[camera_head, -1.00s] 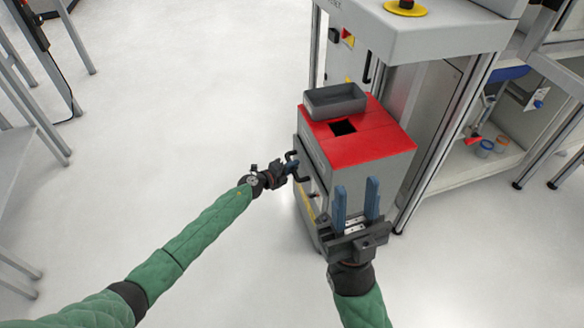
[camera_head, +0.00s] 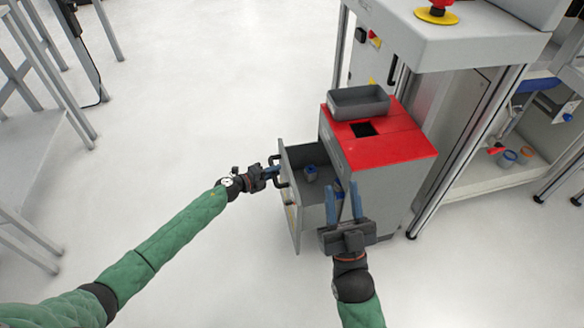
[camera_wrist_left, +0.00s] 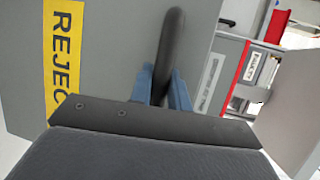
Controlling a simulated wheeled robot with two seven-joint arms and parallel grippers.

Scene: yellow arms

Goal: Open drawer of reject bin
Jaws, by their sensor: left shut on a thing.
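The reject bin (camera_head: 388,148) is a grey cabinet with a red top that has a dark square opening. Its drawer (camera_head: 295,205) is pulled out to the left, and a small grey-blue cup-like item (camera_head: 311,173) shows inside. My left gripper (camera_head: 274,173) is shut on the drawer's dark handle. In the left wrist view the blue fingers (camera_wrist_left: 163,88) sit on both sides of the handle (camera_wrist_left: 172,45), beside a yellow REJECT label (camera_wrist_left: 65,50). My right gripper (camera_head: 343,203) has its two blue fingers apart, in front of the bin, and it appears empty.
A grey tray (camera_head: 358,102) sits on the bin's red top. A machine frame with a red emergency button (camera_head: 437,10) stands behind the bin. Shelves with small cups (camera_head: 508,158) are at the right. The floor left of the drawer is clear.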

